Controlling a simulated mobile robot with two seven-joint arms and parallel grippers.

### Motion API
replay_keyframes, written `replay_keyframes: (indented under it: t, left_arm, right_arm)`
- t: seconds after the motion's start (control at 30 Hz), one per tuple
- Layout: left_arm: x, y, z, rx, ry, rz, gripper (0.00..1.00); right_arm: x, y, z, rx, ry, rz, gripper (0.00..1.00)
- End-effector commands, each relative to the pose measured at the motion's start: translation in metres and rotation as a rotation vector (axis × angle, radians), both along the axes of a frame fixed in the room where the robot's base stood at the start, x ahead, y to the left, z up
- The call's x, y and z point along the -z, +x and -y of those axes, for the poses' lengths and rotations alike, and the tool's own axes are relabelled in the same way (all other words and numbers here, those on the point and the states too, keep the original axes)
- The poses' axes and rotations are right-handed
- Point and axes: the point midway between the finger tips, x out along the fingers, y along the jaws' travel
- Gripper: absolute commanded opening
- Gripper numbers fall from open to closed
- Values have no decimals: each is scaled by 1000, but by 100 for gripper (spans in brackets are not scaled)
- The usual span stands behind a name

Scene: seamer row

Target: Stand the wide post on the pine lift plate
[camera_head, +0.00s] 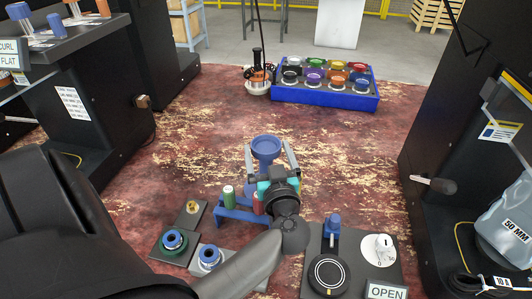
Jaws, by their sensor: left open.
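A blue piece with a wide, dished round top (267,146) stands between the fingers of my left gripper (268,153); it looks like the wide post. The fingers are apart on either side of its stem, and I cannot tell whether they touch it. The gripper's body hides its lower part. A dark green round plate with a blue ring and a pale centre (164,251) sits on a dark base at the lower left; it looks like the pine lift plate. My right gripper is out of view.
A blue rack (232,213) holds a green post (228,192) and a red one (258,207). A grey block with a blue ring (209,257) is beside the green plate. A control panel (312,240) with an OPEN sign lies lower right. A blue crate (325,99) of coloured lids stands behind.

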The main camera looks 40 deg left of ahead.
Motion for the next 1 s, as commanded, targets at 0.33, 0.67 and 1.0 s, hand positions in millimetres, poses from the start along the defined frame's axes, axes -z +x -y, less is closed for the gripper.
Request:
replay_keyframes:
  t: [0.33,0.67,1.0]
  left_arm:
    - [1,16,-19,0,-1,-2,100]
    - [1,15,-19,0,-1,-2,74]
    - [1,15,-19,1,-1,-2,36]
  right_arm:
    - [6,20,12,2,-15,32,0]
    - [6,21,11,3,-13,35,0]
    - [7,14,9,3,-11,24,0]
